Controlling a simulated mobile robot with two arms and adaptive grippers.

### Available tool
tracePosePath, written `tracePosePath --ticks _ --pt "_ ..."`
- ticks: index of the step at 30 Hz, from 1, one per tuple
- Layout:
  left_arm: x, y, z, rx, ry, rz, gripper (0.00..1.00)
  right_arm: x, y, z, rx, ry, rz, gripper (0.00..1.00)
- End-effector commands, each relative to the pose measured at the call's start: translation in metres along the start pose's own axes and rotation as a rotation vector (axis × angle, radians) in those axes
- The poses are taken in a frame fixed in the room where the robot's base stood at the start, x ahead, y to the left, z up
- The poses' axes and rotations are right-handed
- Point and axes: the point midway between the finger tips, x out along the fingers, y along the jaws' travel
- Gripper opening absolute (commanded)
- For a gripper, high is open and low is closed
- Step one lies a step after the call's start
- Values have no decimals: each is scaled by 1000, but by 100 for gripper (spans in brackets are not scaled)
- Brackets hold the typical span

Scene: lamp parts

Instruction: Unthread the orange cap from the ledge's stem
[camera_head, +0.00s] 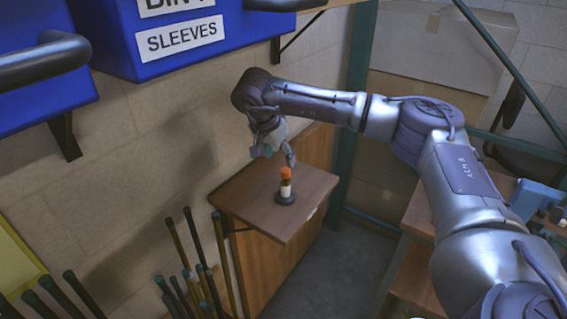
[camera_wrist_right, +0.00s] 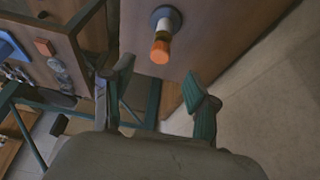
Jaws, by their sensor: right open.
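The orange cap (camera_head: 286,172) sits on top of a white stem (camera_head: 286,186) with a dark round base, standing upright on the wooden ledge (camera_head: 247,207). In the right wrist view the cap (camera_wrist_right: 160,51) shows between and beyond the fingertips, with the pale stem (camera_wrist_right: 164,27) behind it. My right gripper (camera_head: 273,155) is just above and behind the cap in the head view. It is open and empty in the right wrist view (camera_wrist_right: 162,85), its fingers apart and not touching the cap. My left gripper is not in view.
Blue bins (camera_head: 168,35), one labelled "SLEEVES", hang above at the left. Several dark rods (camera_head: 193,262) stand at the lower left. A green post (camera_head: 352,110) rises behind the ledge, with a large carton (camera_head: 440,45) beyond. A wooden bench (camera_head: 418,222) stands at the right.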

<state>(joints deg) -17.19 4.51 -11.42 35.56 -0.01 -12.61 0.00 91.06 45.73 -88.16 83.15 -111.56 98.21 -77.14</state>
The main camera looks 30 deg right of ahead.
Motion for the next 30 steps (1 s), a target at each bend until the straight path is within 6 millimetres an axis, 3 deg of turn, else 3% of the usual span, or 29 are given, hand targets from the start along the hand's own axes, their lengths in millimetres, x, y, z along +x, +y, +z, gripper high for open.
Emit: tracePosePath --ticks 10,23,30 --pt "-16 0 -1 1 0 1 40 53 0 0 -1 -2 2 59" --pt "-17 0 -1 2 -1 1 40 64 0 1 -1 -1 -1 59" --pt "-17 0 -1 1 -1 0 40 64 0 1 -1 -1 -1 20"
